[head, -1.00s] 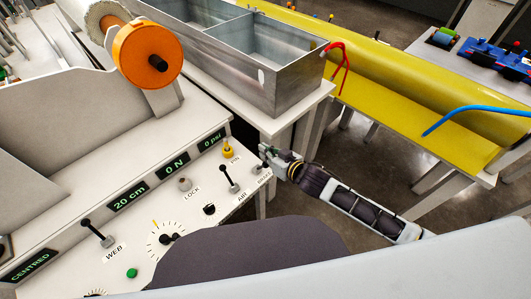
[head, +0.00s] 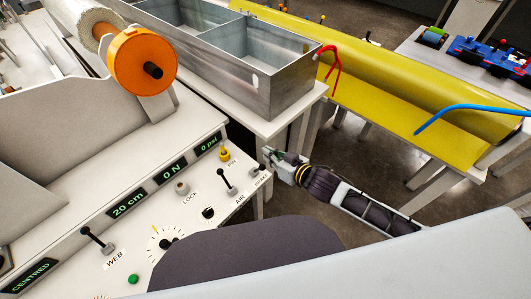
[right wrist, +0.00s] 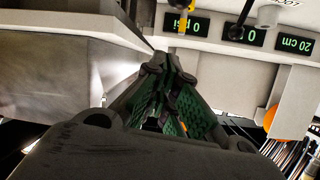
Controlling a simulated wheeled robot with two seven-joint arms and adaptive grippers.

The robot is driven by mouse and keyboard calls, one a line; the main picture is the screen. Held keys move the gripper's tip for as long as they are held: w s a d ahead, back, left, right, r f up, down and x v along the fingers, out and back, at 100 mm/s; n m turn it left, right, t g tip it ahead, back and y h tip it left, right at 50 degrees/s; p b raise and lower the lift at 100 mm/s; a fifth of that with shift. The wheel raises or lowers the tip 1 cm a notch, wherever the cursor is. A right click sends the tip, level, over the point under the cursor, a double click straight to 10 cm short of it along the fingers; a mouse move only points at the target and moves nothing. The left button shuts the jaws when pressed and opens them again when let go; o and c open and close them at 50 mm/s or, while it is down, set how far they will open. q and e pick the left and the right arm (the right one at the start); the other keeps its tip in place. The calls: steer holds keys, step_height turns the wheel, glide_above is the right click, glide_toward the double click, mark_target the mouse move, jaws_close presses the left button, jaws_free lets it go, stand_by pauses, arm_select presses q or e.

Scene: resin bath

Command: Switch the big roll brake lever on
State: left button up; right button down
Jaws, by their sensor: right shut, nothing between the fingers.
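The brake lever (head: 258,169) is a short dark lever at the right end of the white control panel (head: 190,228) in the head view, above a label that seems to read BRAKE. Its exact tilt is hard to make out. My right gripper (head: 267,152) is shut and empty, just beyond the panel's right corner and close to the brake lever; contact cannot be told. Its closed fingers also show in the right wrist view (right wrist: 160,62). The big roll (head: 142,70) with an orange end sits at the upper left. My left gripper is out of view.
The AIR lever (head: 226,182) stands left of the brake lever, and the yellow pin (head: 224,153) is behind it. The WEB lever (head: 97,240) is farther left. A metal bath (head: 225,75) and a yellow sheet-covered table (head: 415,110) lie behind.

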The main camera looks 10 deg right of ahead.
steer(key=v, duration=0.5)
steer(key=shift+w+r, duration=0.1)
steer(key=shift+r, duration=0.05)
stand_by(0.8)
